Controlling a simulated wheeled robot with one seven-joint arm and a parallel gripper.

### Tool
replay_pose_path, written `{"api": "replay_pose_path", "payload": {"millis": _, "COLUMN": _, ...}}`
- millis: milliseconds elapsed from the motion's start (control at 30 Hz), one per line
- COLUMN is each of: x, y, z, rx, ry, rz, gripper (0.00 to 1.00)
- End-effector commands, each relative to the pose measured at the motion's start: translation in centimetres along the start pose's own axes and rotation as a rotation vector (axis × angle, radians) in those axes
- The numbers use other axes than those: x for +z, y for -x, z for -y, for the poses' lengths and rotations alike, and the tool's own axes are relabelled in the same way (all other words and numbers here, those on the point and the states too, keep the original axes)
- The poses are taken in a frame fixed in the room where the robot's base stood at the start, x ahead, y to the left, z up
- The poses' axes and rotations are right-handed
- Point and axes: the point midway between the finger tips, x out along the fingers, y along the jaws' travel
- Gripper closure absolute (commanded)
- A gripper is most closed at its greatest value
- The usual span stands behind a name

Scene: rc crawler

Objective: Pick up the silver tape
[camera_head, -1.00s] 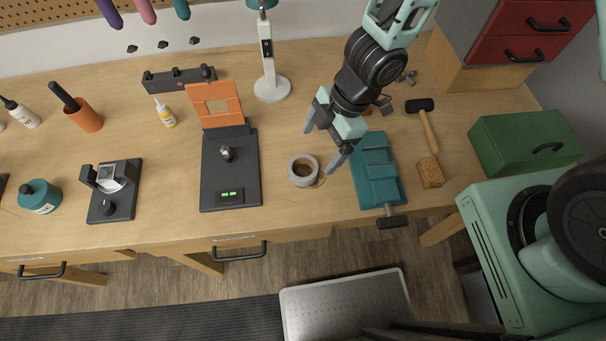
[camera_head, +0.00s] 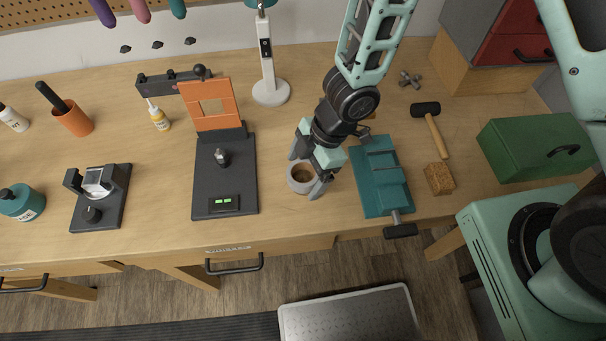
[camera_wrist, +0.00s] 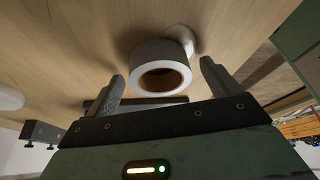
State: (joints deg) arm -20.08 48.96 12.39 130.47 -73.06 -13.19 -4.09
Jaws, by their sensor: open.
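The silver tape (camera_head: 293,183) is a grey-white roll with a brown inner core, lying flat on the wooden workbench near its front edge. In the wrist view the tape (camera_wrist: 157,54) sits ahead of and between the two spread fingers. My gripper (camera_head: 306,174) is open and empty, with its fingers to either side of the roll as seen from the head camera. The fingers also show in the wrist view (camera_wrist: 162,88). I cannot tell whether a finger touches the roll. Part of the roll is hidden behind my gripper in the head view.
A teal vise (camera_head: 378,184) stands close to the right of my gripper. A black-based device with an orange frame (camera_head: 222,176) stands to the left. A hammer (camera_head: 434,133), a cork-like block (camera_head: 439,179) and a white lamp (camera_head: 269,90) are nearby. The bench's front edge is close.

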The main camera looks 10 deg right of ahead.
Motion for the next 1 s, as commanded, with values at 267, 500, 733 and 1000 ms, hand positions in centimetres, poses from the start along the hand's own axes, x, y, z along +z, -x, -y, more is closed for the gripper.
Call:
{"api": "replay_pose_path", "payload": {"millis": 267, "x": 0.0, "y": 0.0, "z": 0.0, "rx": 0.000, "ry": 0.000, "rz": 0.000, "gripper": 0.60}}
{"api": "replay_pose_path", "payload": {"millis": 500, "x": -0.1, "y": 0.2, "z": 0.0, "rx": 0.000, "ry": 0.000, "rz": 0.000, "gripper": 0.60}}
{"api": "replay_pose_path", "payload": {"millis": 733, "x": -1.3, "y": 3.4, "z": -0.1, "rx": 0.003, "ry": 0.000, "rz": -0.001, "gripper": 0.60}}
{"api": "replay_pose_path", "payload": {"millis": 1000, "x": -3.2, "y": 7.8, "z": 0.0, "rx": 0.001, "ry": -0.001, "rz": 0.000, "gripper": 0.60}}
